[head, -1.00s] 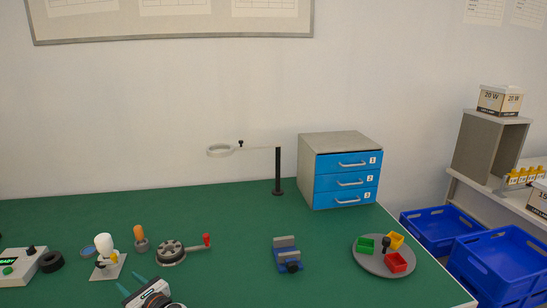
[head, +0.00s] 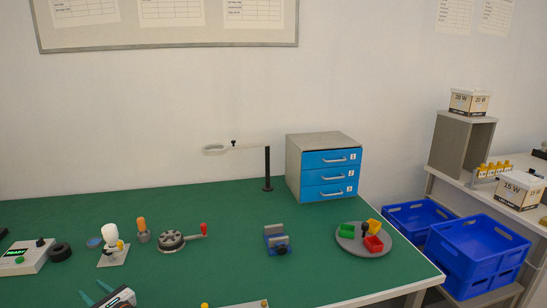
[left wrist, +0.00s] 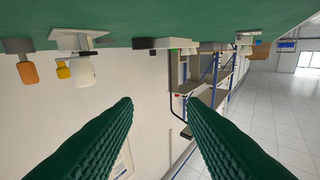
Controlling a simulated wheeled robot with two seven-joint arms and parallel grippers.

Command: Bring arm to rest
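My left gripper (head: 96,292) is at the bottom edge of the head view, low on the left, its two teal fingers pointing toward the back of the table. In the left wrist view the fingers (left wrist: 160,102) are wide apart with nothing between them. That view is upside down, with the green table (left wrist: 140,22) along the top. A white bulb (head: 109,232) stands on a pale plate ahead of the gripper, apart from it. An orange-handled tool (head: 142,226) stands beside the bulb. My right gripper is not in view.
A crank device (head: 172,241), a blue-grey vise (head: 276,240) and a round tray (head: 344,249) with coloured bins stand on the table. A lamp-like ring stand (head: 267,170) and a blue drawer cabinet (head: 325,158) are at the back. Blue crates (head: 480,240) stand right of the table.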

